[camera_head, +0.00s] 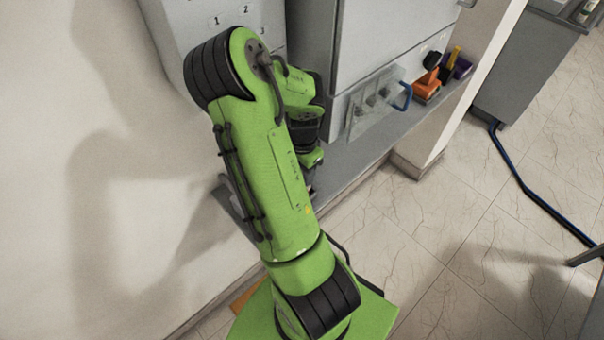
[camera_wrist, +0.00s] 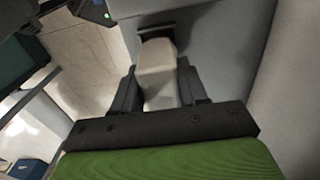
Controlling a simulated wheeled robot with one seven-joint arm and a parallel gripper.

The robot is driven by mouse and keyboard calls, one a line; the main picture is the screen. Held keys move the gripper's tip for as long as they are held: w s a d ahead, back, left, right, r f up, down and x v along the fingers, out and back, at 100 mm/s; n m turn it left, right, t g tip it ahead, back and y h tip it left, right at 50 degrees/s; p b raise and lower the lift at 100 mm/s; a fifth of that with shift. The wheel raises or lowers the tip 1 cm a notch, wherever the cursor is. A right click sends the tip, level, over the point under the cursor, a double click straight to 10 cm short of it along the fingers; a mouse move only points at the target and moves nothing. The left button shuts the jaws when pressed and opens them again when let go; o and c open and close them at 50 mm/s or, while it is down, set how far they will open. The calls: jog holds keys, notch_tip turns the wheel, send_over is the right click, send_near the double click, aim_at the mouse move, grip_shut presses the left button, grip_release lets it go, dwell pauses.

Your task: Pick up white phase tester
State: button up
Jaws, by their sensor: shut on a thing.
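The white phase tester (camera_wrist: 158,58) shows in the wrist view as a pale, rounded block between the two dark fingers of my gripper (camera_wrist: 157,76). My gripper is shut on it, with one finger along each side. Its far end lies close to a dark slot or bracket on a grey surface; I cannot tell whether it touches. In the head view my green arm hides the tester and most of my gripper.
A grey shelf (camera_head: 352,166) runs below grey cabinets (camera_head: 385,45). A blue cable (camera_head: 530,190) crosses the tiled floor at right. A white wall is at left.

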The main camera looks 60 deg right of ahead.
notch_tip(320, 180, up, 3)
jog(key=shift+f, duration=0.1)
jog(key=s+a+b, duration=0.1)
jog(key=s+a, duration=0.1)
jog(key=s, duration=0.7)
jog(key=s+a+b, duration=0.1)
jog(key=s+a, duration=0.1)
jog(key=s, duration=0.6)
jog(key=r+p, duration=0.4)
jog(key=shift+s+r, duration=0.3)
jog(key=shift+r, duration=0.05)
